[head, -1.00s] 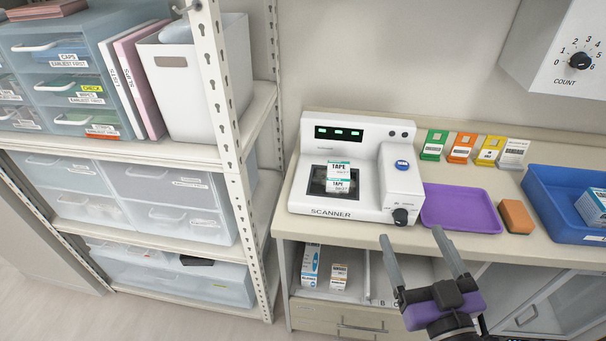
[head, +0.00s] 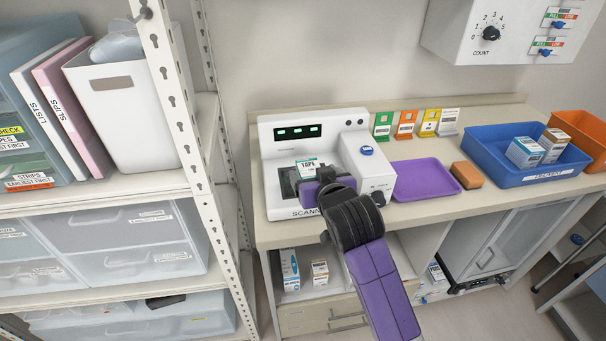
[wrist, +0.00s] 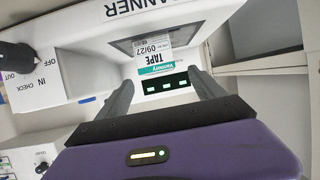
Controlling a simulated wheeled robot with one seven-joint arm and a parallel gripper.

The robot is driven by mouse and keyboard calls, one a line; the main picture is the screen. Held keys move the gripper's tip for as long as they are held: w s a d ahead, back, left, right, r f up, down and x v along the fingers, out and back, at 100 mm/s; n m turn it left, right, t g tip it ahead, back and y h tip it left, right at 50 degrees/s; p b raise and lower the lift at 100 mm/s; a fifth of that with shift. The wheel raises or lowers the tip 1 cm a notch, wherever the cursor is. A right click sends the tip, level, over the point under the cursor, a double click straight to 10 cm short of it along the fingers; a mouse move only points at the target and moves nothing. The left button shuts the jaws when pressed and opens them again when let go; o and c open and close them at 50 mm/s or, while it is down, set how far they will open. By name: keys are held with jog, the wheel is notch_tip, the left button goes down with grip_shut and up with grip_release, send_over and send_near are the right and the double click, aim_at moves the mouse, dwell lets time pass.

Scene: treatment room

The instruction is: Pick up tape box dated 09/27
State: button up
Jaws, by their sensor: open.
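The tape box (head: 308,165) is white with a teal band and sits on the window of the white scanner (head: 272,205). In the wrist view the box (wrist: 152,48) shows upside down and its label reads TAPE 09/27. My gripper (head: 314,178) is over the scanner's front, close to the box, and hides its lower part in the head view. In the wrist view my gripper (wrist: 160,82) is open, with one finger to each side of the box's line. The box lies just past or between the fingertips; contact is not visible.
The scanner's raised right housing with a blue button (head: 367,151) and black knob (head: 378,198) stands close to my gripper. A purple tray (head: 425,178), an orange block (head: 467,175) and a blue bin (head: 500,178) with boxes are to the right. A shelf post (head: 180,120) is left.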

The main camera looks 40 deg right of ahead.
aim_at(310, 170)
jog(key=shift+p+x, duration=0.4)
jog(key=shift+x, duration=2.75)
jog(key=shift+s+f, duration=0.1)
jog(key=c, duration=1.5)
